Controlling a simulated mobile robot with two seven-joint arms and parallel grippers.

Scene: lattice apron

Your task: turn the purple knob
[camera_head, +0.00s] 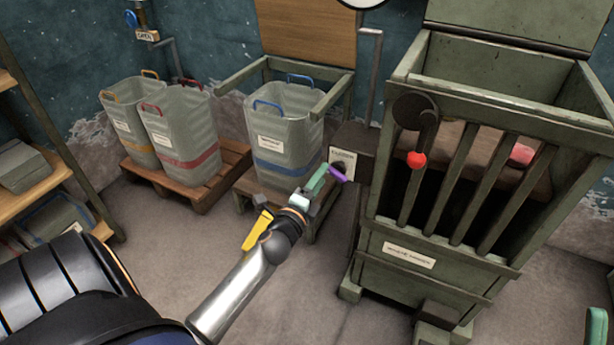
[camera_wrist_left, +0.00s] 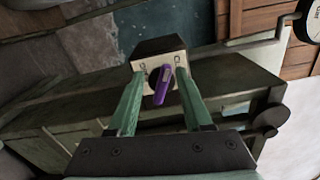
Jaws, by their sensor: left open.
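The purple knob (camera_head: 337,173) is a slim bar on the pale labelled face of a small dark box (camera_head: 355,147). In the left wrist view the knob (camera_wrist_left: 162,86) stands slightly tilted between the two green fingers. My left gripper (camera_head: 326,174) is open, and its fingertips (camera_wrist_left: 160,76) reach to either side of the knob near the box face. Gaps show on both sides of the knob. Of my right gripper, only what looks like a green finger (camera_head: 597,326) shows at the lower right edge.
A green slatted machine with a red-knobbed crank (camera_head: 416,159) stands right of the box. Two more bins (camera_head: 182,135) stand further left. Shelves (camera_head: 30,190) line the left edge. Floor in front is clear.

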